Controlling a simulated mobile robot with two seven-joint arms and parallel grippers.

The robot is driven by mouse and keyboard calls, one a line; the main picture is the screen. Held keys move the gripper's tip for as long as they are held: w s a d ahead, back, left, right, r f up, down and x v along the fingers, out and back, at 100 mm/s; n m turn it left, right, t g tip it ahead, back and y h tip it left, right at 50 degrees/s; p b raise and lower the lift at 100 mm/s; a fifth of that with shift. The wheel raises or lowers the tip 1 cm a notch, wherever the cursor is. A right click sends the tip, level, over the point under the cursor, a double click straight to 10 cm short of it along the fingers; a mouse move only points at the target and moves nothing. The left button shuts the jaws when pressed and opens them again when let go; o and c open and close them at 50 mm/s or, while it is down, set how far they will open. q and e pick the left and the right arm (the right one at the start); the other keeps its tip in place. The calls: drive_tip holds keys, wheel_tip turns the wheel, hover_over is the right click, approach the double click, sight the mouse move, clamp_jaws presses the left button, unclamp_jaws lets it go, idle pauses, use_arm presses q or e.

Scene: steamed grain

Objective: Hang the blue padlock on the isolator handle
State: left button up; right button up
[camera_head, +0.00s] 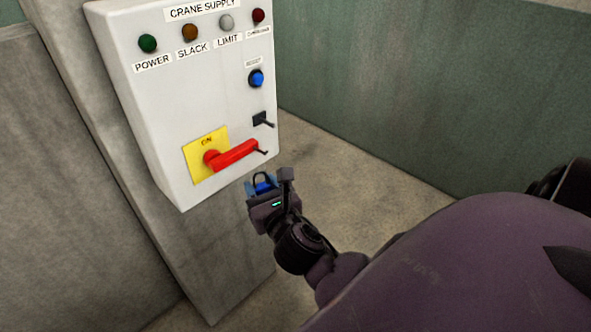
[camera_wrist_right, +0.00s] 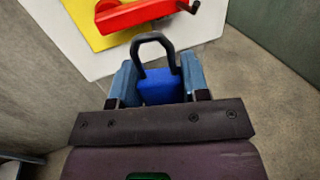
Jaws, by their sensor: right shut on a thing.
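The blue padlock (camera_wrist_right: 160,88) with a dark shackle (camera_wrist_right: 153,40) is held in my right gripper (camera_head: 268,187), its body between the two blue fingers in the right wrist view. The shackle points up, away from the gripper. In the head view the padlock (camera_head: 263,182) is small and partly hidden by the gripper. The red isolator handle (camera_head: 236,154) sits on a yellow plate (camera_head: 196,171) marked ON and points right and slightly up. A small dark peg (camera_head: 262,151) sticks out at its tip. The padlock is below the handle's tip, apart from it. My left gripper is not in view.
The white crane supply box (camera_head: 165,100) hangs on a grey column (camera_head: 225,265). It carries several coloured lamps, a blue reset button (camera_head: 256,78) and a dark lever switch (camera_head: 262,120) above the handle. Right of the box is open floor before a green wall (camera_head: 430,90).

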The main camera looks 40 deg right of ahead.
drive_tip(key=s+d+m+g+h, duration=0.1)
drive_tip(key=s+d+m+h, duration=0.15)
drive_tip(key=d, duration=0.35)
drive_tip(key=w+b, duration=0.3)
drive_tip(key=w, duration=0.6)
drive_tip(key=shift+w+a+h, duration=0.15)
drive_tip(key=shift+a+h, duration=0.1)
drive_tip(key=shift+h, duration=0.2)
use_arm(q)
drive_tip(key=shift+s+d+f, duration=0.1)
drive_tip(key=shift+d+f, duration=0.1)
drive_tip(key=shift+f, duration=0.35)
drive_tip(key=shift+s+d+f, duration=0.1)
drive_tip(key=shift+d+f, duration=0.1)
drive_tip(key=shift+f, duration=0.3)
use_arm(e)
drive_tip(key=shift+f, duration=0.25)
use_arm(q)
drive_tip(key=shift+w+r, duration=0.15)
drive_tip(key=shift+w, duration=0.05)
use_arm(e)
drive_tip(key=shift+a, duration=0.15)
